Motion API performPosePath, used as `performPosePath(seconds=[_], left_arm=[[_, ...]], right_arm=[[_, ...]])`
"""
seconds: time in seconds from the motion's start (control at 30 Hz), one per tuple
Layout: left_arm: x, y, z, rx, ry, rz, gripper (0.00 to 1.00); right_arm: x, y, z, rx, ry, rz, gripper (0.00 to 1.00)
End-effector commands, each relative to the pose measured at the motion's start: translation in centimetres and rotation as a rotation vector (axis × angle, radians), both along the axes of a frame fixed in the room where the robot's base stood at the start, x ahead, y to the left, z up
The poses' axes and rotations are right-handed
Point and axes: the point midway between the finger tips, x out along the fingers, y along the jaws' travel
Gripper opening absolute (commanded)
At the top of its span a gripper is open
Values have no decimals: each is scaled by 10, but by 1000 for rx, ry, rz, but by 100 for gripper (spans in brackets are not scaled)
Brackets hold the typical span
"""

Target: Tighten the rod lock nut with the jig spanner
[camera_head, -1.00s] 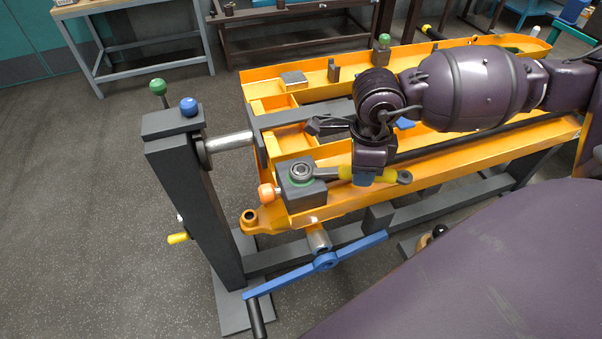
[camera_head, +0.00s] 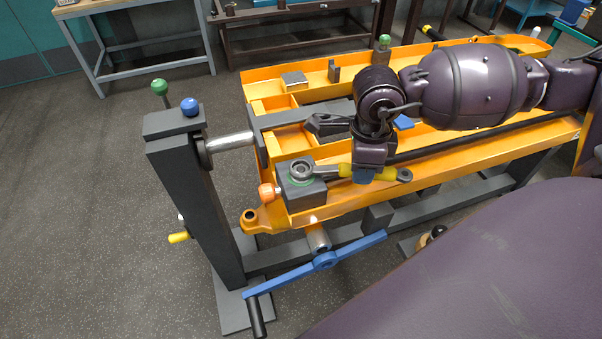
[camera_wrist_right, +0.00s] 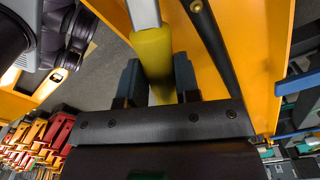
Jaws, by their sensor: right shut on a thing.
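The jig spanner (camera_head: 387,174) has a yellow grip and a grey ring end. My right gripper (camera_head: 364,177) is shut on the yellow grip, which also shows between its two fingers in the right wrist view (camera_wrist_right: 154,70). The spanner's ring end (camera_head: 302,169) is at the top of a dark block on the orange frame, over a green-edged spot. The rod lock nut is not clearly visible; the ring covers that place. Whether the ring is fully seated cannot be told. My left gripper is not in view.
The orange frame (camera_head: 450,152) rests on a dark stand. A dark post (camera_head: 195,165) with green and blue knobs stands at the left. A blue crank handle (camera_head: 325,261) sticks out below the block. Open floor lies at the left.

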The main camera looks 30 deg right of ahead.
Motion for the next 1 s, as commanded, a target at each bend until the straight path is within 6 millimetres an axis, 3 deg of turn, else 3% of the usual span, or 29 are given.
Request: performPosePath(seconds=[1.0], left_arm=[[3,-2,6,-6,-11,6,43]], right_arm=[[0,0,7,1,-1,0,0]])
